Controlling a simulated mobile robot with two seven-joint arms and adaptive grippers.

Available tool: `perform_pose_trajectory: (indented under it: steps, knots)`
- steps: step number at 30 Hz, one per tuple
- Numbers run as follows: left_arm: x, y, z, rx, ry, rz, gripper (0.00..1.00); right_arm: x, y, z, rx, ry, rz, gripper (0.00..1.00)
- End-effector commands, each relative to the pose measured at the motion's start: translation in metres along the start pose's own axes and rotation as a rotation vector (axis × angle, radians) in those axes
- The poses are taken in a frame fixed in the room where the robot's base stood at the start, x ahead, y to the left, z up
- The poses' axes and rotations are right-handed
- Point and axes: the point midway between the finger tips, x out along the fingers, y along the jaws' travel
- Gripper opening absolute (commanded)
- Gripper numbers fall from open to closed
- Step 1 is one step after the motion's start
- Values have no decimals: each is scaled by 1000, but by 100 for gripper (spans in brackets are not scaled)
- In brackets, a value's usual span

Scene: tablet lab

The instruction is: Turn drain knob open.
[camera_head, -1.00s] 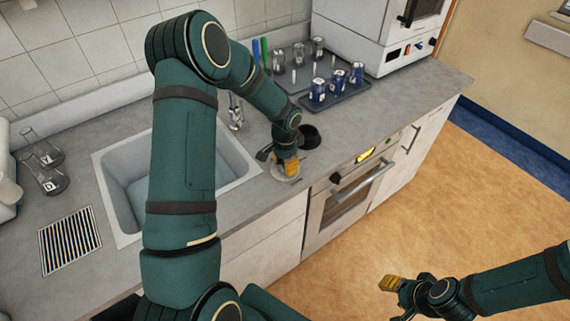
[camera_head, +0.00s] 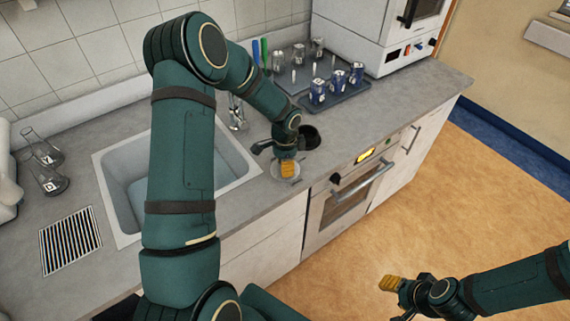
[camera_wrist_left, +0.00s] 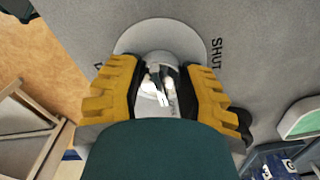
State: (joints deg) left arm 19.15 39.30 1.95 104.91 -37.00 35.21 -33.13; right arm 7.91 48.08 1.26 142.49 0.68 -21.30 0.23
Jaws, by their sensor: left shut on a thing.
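The drain knob (camera_wrist_left: 158,72) is a small grey and white piece on a round light-grey plate (camera_wrist_left: 160,30) with the word SHUT printed beside its right edge. In the head view the plate (camera_head: 275,174) lies on the counter right of the sink. My left gripper (camera_head: 287,170) points down onto it. In the left wrist view the yellow fingers of my left gripper (camera_wrist_left: 158,85) are on both sides of the knob, shut on it. The other label is mostly hidden by a finger. My right gripper (camera_head: 391,284) is over the floor, away from the counter; its finger gap is unclear.
The sink (camera_head: 130,190) is left of the knob. A dark round object (camera_head: 309,137) stands close behind my left gripper. A tray (camera_head: 350,92) with several blue cans is farther back. The oven (camera_head: 345,195) is below the counter at right. Flasks (camera_head: 48,180) stand at far left.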

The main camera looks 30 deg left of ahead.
Motion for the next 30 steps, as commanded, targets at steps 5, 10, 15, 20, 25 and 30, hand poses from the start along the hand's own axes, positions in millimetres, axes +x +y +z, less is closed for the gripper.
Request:
perform_pose_trajectory:
  steps: [5,10,15,20,25,30]
  knots:
    - [2,2,1,1,-3,6,2,0,0,0,0,0,0,47]
    - [2,2,1,0,-2,4,75,0,0,0,0,0,0,47]
    - [1,1,0,0,-1,2,75,0,0,0,0,0,0,47]
    - [-4,0,0,-1,0,0,75,0,0,0,0,0,0,47]
    - [-26,-1,0,-1,1,-3,75,0,0,0,0,0,0,47]
    - [-62,0,0,-2,2,-3,75,0,0,0,0,0,0,47]
